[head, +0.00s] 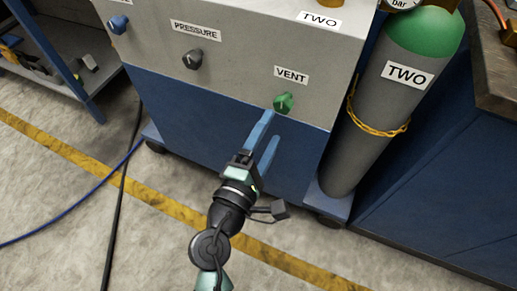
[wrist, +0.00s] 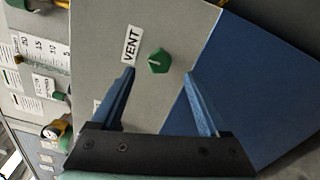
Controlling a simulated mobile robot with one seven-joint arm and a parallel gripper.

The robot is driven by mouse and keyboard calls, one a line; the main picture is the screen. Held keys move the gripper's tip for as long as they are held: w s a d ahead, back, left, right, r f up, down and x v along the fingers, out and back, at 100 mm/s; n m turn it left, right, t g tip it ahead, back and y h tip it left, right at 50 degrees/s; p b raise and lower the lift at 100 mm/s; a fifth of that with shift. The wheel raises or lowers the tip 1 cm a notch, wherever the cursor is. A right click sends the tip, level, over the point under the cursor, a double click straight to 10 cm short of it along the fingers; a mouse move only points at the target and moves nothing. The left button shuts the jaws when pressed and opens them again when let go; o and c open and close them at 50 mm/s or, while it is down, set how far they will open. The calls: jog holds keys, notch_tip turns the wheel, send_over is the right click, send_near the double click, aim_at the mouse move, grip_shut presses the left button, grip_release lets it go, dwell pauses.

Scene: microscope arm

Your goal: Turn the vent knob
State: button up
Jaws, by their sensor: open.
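The vent knob (head: 283,102) is a small green knob on the grey front panel, right below the white VENT label (head: 291,75). In the wrist view the knob (wrist: 158,61) shows between and beyond my fingertips, with the VENT label (wrist: 131,44) to its left. My gripper (head: 271,127) has blue fingers and is open and empty. In the head view its fingertips are just below the knob. In the wrist view the fingers (wrist: 160,72) point at the panel on either side of the knob; I cannot tell the exact gap to it.
A dark PRESSURE knob (head: 192,59) and a blue knob (head: 119,24) are on the same panel to the left. A grey, green-topped cylinder (head: 370,125) marked TWO stands at the right, held by a yellow chain (head: 378,130). Hoses (head: 75,205) lie on the floor at left.

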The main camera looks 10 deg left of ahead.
jog(key=v, duration=0.5)
jog(key=shift+s, duration=0.15)
jog(key=w+d+r+m+t, duration=0.15)
jog(key=r+m, duration=0.25)
jog(key=r, duration=0.5)
jog(key=w+d+r+m+t, duration=0.1)
jog(key=w+r+m, duration=0.3)
jog(key=r, duration=0.6)
jog(key=w+d+r+m+t, duration=0.1)
jog(key=r+m+t, duration=0.1)
jog(key=r+m, duration=0.5)
jog(key=s+r+m+t+y+p, duration=0.1)
jog(key=s+r+t+y, duration=0.3)
jog(key=r, duration=0.8)
jog(key=s+r+m+t+y+p, duration=0.15)
jog(key=s+r, duration=0.35)
jog(key=r, duration=0.7)
notch_tip(320, 180, up, 32)
jog(key=p, duration=3.2)
jog(key=shift+w, duration=0.1)
